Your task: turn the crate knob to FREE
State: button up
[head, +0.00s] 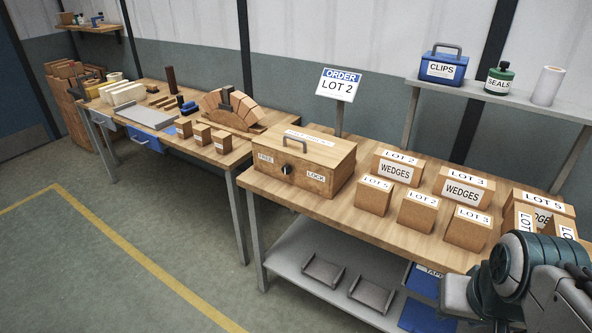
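The crate (335,160) is a wooden box with a lid and a grey handle (309,139), standing at the left end of the near workbench. Its front carries a small black knob (286,169). A FREE label (265,159) is left of the knob and a LOCK label (315,176) is right of it. The knob's pointing direction is too small to tell. My arm shows at the lower right, far from the crate. A grey part at its end, perhaps my gripper (456,297), shows no clear fingertips, so I cannot tell its opening.
Several wooden LOT boxes (417,211) and WEDGES boxes (462,187) stand right of the crate. An ORDER LOT 2 sign (339,84) rises behind it. The floor (190,240) in front of the crate's left side is clear. Another bench (160,140) stands further left.

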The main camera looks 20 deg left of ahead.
aim_at(287, 169)
jog(key=u, duration=0.4)
jog(key=i, duration=1.15)
jog(key=z, duration=0.15)
